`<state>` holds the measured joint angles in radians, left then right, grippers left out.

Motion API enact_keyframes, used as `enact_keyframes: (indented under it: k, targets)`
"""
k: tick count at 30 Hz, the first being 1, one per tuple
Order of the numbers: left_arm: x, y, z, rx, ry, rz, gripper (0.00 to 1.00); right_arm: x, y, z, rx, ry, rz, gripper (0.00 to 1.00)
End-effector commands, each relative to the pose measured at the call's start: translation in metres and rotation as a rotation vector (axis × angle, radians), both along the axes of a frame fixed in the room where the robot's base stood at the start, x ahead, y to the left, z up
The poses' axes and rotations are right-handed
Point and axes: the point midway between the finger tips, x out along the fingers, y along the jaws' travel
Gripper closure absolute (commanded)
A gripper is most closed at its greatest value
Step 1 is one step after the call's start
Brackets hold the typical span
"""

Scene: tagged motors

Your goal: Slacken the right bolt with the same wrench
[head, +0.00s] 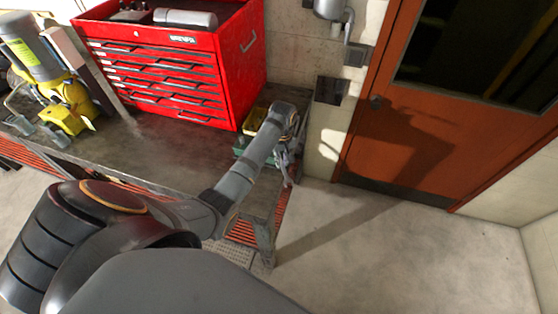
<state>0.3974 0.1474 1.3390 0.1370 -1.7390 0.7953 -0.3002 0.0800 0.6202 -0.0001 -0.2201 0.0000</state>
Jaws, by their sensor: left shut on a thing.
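My left arm reaches across the bench to its right end. My left gripper (291,160) is at that end, beside a green and yellow item (246,138), and points down. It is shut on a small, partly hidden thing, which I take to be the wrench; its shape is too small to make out. A grey cylinder with a yellow-green tag (30,52) and a yellow base, possibly a motor, stands at the far left of the bench, well away from the gripper. I cannot make out the right bolt. My right gripper is not in view.
The dark bench top (165,150) carries a red tool chest (172,75) at its back, close behind my left arm. A grey post leans beside the yellow base. An orange door (400,130) stands to the right. The concrete floor (400,250) is clear at the lower right.

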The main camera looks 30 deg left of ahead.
Motion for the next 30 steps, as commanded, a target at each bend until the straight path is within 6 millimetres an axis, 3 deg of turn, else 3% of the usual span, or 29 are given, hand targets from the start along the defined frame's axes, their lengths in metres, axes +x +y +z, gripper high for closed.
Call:
enact_keyframes:
  k: [7, 15, 26, 30]
  targets:
    - [0.001, -0.001, 0.0, -0.001, -0.001, 0.008, 1.0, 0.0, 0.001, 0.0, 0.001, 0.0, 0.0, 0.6]
    - [0.014, -0.01, 0.001, -0.002, -0.002, 0.176, 1.0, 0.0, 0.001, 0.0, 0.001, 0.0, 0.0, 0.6]
    - [0.016, -0.012, 0.0, -0.001, -0.002, 0.207, 1.0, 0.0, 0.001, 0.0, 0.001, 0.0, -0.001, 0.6]
    - [0.024, -0.015, 0.001, -0.001, -0.002, 0.304, 1.0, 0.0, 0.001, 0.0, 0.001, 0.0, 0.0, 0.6]
